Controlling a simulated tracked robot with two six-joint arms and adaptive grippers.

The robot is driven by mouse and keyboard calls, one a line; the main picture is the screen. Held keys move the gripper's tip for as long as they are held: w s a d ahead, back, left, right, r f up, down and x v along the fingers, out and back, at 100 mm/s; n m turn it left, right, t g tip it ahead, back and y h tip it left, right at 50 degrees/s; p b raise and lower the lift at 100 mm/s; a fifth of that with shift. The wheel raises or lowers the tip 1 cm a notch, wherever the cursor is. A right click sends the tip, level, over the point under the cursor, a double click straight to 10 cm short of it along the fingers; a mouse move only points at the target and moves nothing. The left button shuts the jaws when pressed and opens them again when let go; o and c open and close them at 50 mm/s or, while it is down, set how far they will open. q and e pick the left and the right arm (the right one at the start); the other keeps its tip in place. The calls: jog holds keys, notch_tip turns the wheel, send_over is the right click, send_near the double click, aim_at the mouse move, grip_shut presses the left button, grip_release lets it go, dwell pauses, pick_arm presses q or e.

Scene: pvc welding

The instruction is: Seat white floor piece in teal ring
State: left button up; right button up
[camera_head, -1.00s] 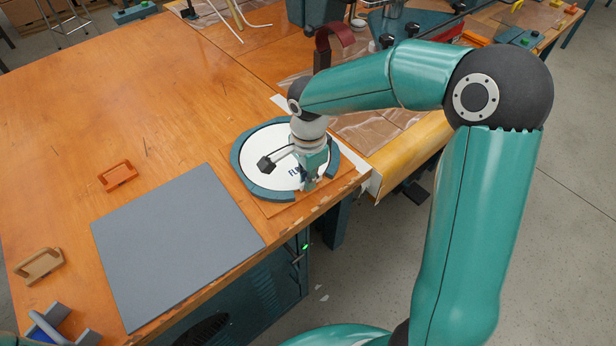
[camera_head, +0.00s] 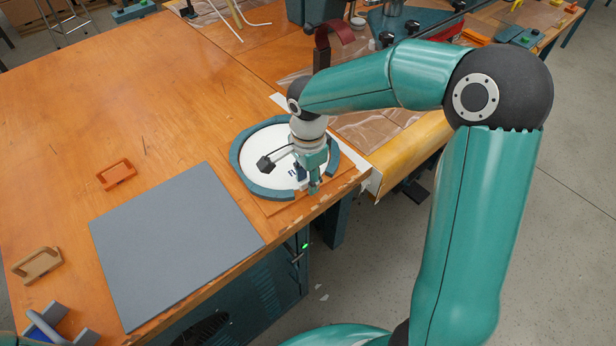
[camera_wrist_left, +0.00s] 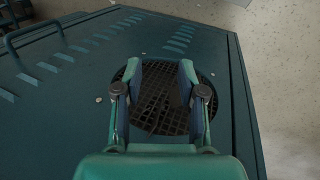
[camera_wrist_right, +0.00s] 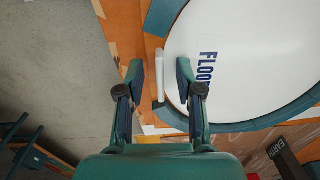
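The white floor piece (camera_head: 268,150), a disc with blue lettering, lies inside the teal ring (camera_head: 237,163) on the table. In the right wrist view the disc (camera_wrist_right: 245,50) sits within the ring (camera_wrist_right: 270,113) and looks flat. My right gripper (camera_head: 312,188) is low at the ring's near right edge. In its wrist view its fingers (camera_wrist_right: 159,72) are apart, with a white upright tab (camera_wrist_right: 160,78) between them and gaps on both sides. I cannot tell if the tab joins the disc. My left gripper (camera_wrist_left: 158,72) is open and empty, over a dark round grille.
A grey mat (camera_head: 175,245) lies left of the ring. A small orange tray (camera_head: 117,174), a tan holder (camera_head: 38,265) and a grey-blue holder (camera_head: 55,325) stand farther left. The table edge runs close to the ring. A dark labelled block (camera_wrist_right: 285,157) shows in the right wrist view.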

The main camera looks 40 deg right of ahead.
jog(key=shift+r, duration=0.1)
jog(key=shift+s+r+p, duration=0.3)
jog(key=shift+r+p, duration=0.2)
jog(key=shift+r, duration=0.35)
jog(key=shift+s+r+p, duration=0.25)
jog(key=shift+r+p, duration=0.2)
jog(key=shift+r, duration=0.35)
jog(key=s+r, duration=0.3)
jog(key=s, duration=0.5)
